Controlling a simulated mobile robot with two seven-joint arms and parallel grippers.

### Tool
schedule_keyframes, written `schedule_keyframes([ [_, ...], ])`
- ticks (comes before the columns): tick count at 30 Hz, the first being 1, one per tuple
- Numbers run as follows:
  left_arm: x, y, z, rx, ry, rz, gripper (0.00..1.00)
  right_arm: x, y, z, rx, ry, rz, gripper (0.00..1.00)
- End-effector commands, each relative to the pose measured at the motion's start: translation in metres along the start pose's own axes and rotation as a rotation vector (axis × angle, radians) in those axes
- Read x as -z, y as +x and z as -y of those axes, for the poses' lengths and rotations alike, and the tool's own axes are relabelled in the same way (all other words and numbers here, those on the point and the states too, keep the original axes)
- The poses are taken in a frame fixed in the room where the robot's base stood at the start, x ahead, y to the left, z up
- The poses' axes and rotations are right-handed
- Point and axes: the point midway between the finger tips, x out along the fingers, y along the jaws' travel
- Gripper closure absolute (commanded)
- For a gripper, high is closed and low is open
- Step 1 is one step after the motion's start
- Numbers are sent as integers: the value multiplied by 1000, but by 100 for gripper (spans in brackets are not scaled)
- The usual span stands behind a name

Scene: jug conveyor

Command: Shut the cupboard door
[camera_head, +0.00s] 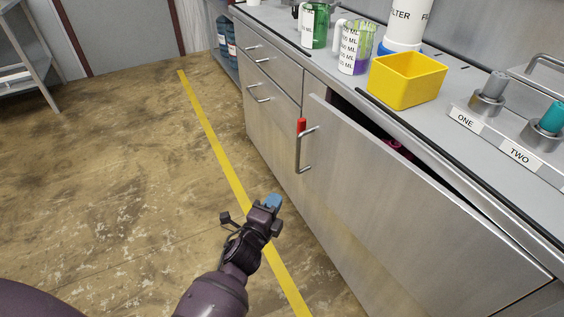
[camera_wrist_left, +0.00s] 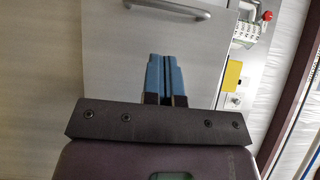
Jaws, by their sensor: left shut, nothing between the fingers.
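The cupboard door (camera_head: 400,215) is a grey metal panel under the counter. It stands ajar, with a dark gap along its top edge. My right gripper is not in view.
On the counter are a yellow bin (camera_head: 407,80), a purple-marked jug (camera_head: 354,48), a green jug (camera_head: 315,25) and a white filter (camera_head: 403,22). Drawers (camera_head: 268,65) sit left of the door. A pink item (camera_head: 398,147) shows in the gap.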

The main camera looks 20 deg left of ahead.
Motion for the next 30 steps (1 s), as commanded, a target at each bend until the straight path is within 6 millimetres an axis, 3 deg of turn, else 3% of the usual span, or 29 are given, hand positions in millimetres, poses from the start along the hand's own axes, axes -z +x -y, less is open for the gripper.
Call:
schedule_keyframes([
  [8, 4, 8, 1, -11, 2, 19, 100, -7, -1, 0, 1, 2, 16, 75],
  [30, 1, 116, -2, -12, 1, 19, 100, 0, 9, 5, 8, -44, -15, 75],
])
